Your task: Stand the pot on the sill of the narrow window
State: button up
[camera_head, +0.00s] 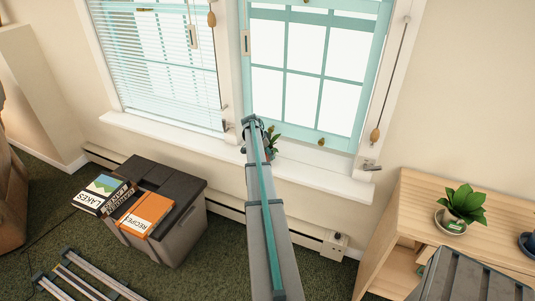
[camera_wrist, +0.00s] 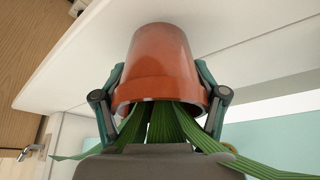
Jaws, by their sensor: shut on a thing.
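The pot (camera_wrist: 162,48) is orange-brown terracotta with long green leaves (camera_wrist: 165,125). My gripper (camera_wrist: 161,72) is shut on it, one finger on each side near the rim. The wrist view is upside down, so the pot appears inverted. The pot's base lies against the white sill (camera_wrist: 75,62) in that view; I cannot tell whether they touch. In the head view, leaves (camera_head: 272,139) show beside my arm's end, at the sill (camera_head: 315,180) before the right window (camera_head: 305,75).
The left window (camera_head: 165,65) has blinds. A dark-lidded bin (camera_head: 190,190) with books on it stands below. A wooden shelf (camera_head: 415,190) with another potted plant (camera_head: 460,208) is at right. A window latch (camera_head: 371,166) sits at the sill's right end. Cords hang beside the windows.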

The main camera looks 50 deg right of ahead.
jog(key=shift+f, duration=0.4)
jog(key=shift+f, duration=0.1)
jog(key=o, duration=1.4)
